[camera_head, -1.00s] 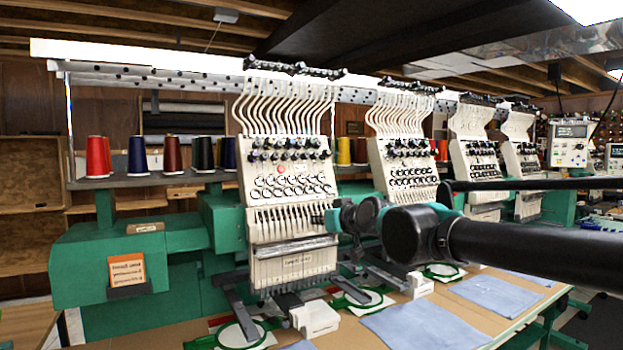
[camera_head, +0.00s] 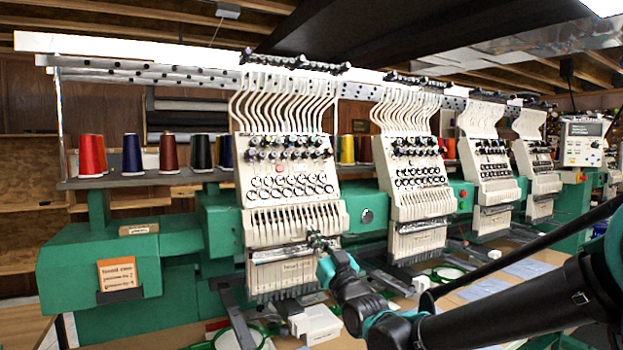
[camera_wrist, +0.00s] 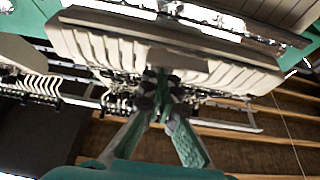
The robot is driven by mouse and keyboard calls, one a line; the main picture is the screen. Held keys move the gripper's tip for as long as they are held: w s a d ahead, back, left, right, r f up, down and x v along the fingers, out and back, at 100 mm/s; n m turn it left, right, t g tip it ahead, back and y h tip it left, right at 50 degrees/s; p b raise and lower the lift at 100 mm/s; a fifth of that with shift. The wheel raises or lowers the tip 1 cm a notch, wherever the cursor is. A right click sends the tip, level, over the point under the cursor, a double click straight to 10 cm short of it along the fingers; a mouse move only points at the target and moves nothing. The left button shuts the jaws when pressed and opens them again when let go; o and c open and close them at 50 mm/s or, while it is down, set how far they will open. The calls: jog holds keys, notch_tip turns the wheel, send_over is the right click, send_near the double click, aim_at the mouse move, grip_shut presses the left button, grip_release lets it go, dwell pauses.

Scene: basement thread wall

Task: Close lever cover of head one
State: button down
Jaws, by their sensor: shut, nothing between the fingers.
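Head one, the nearest cream embroidery head (camera_head: 285,165), stands left of centre in the head view, its lower panel labelled "head one" (camera_head: 296,268). Above that panel is a shiny clear strip (camera_head: 278,253), and above the strip a ribbed, slotted cream section (camera_head: 290,222). I cannot tell for sure which part is the lever cover. My gripper (camera_head: 318,241) is shut and empty at the right end of the strip, just under the slotted section. In the wrist view my fingertips (camera_wrist: 160,88) are together close to a ribbed cream edge (camera_wrist: 215,72); contact cannot be told.
A second head (camera_head: 415,170) and others stand to the right. Thread cones (camera_head: 132,153) stand on the shelf at left. A white block (camera_head: 318,322) and green hoops (camera_head: 240,337) lie below head one. An orange sign (camera_head: 117,273) is on the green body.

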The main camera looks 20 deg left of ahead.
jog(key=shift+w+a+f, duration=0.15)
jog(key=shift+a+f, duration=0.1)
jog(key=shift+f, duration=0.05)
dwell(0.5)
